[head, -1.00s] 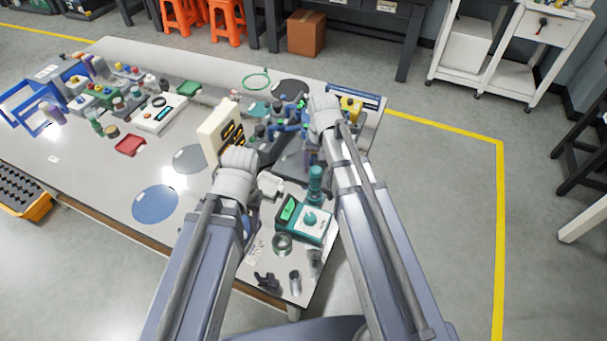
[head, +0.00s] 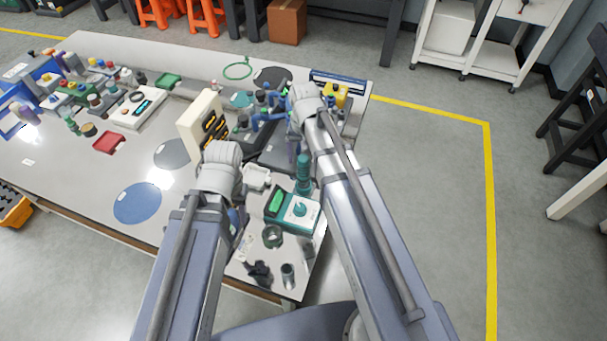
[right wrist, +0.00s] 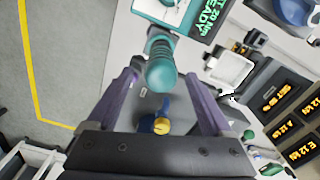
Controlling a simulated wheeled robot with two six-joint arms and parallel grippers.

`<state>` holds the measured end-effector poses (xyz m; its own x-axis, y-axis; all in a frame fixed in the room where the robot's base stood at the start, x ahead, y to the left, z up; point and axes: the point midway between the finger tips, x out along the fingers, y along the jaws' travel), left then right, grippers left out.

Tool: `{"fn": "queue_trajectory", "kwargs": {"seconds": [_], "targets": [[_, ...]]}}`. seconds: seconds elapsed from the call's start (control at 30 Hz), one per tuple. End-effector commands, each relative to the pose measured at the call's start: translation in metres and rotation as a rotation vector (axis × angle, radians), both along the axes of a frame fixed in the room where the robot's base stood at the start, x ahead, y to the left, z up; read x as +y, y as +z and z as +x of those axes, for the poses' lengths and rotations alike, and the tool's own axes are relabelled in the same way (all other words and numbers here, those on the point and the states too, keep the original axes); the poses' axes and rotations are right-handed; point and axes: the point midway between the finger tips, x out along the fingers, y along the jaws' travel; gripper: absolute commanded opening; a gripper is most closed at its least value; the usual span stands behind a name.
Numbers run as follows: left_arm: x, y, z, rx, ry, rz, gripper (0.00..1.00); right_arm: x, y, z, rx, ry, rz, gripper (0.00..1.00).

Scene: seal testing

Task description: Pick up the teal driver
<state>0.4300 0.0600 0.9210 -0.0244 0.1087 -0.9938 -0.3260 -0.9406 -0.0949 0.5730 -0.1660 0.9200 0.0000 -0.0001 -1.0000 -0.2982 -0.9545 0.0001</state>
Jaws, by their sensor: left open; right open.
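The teal driver (head: 303,175) stands beside the teal tester with a green display (head: 293,209), near the table's right edge. In the right wrist view the driver's ribbed handle (right wrist: 161,70) points toward the camera. My right gripper (right wrist: 161,80) is open, its purple fingers on either side of the handle with gaps visible; it is not closed on it. In the head view my right gripper (head: 294,146) is partly hidden by its arm. My left gripper (head: 236,217) is open, mostly hidden behind its own wrist, left of the tester.
A cream panel with amber displays (head: 202,124) stands left of the driver. A white tray (head: 257,176), a metal ring (head: 272,236) and a small cylinder (head: 288,274) are close by. A yellow-topped item (right wrist: 154,124) lies beyond the fingers. A blue disc (head: 138,203) lies at left.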

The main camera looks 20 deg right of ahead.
Motion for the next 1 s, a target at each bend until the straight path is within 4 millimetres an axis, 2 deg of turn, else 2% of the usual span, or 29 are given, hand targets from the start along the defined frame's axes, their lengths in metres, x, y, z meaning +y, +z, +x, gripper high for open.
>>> {"fn": "queue_trajectory", "kwargs": {"seconds": [0.3, 0.4, 0.7, 1.0], "targets": [[0.000, -0.041, 0.000, 0.000, 0.000, 0.000, 0.50, 0.002, -0.041, -0.001, 0.000, 0.000, 0.000, 0.85], [0.000, -0.049, 0.000, 0.000, 0.000, 0.000, 0.50, 0.002, -0.049, -0.001, 0.000, 0.000, 0.000, 0.85], [0.000, -0.048, 0.000, 0.000, 0.000, 0.000, 0.50, 0.002, -0.048, -0.001, 0.000, 0.000, 0.000, 0.83], [0.000, -0.048, 0.000, 0.000, 0.000, 0.000, 0.50, 0.002, -0.048, -0.001, 0.000, 0.000, 0.000, 0.50]]}}
